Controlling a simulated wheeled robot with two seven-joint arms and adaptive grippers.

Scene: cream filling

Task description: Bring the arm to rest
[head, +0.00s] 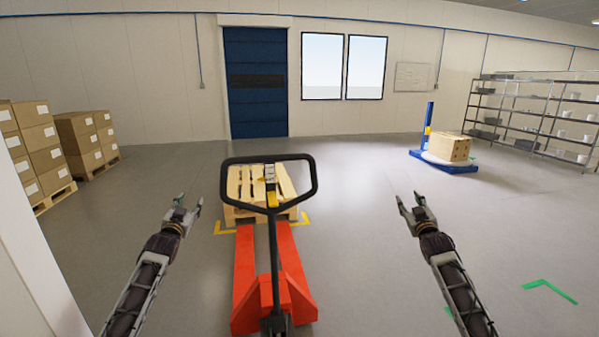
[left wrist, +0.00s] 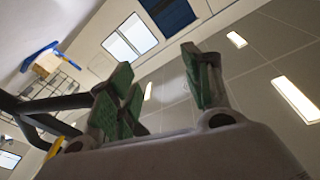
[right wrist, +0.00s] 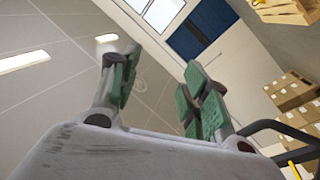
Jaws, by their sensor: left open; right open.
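My left gripper (head: 188,204) is open and empty in the head view, left of the pallet jack. Its green-padded fingers stand apart in the left wrist view (left wrist: 160,92). My right gripper (head: 411,203) is open and empty, right of the pallet jack. Its fingers also stand apart in the right wrist view (right wrist: 158,92). The red pallet jack (head: 245,275) stands between my arms, its black handle loop (head: 313,180) upright. Neither gripper touches the handle in the head view. A wooden pallet (head: 240,195) lies beyond the jack, partly hidden by the handle.
Stacked cartons (head: 40,142) stand on pallets at the left. A blue wrapping machine (head: 430,120) with a carton (head: 450,147) stands at the back right, before metal shelves (head: 520,115). A blue door (head: 255,110) is in the back wall.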

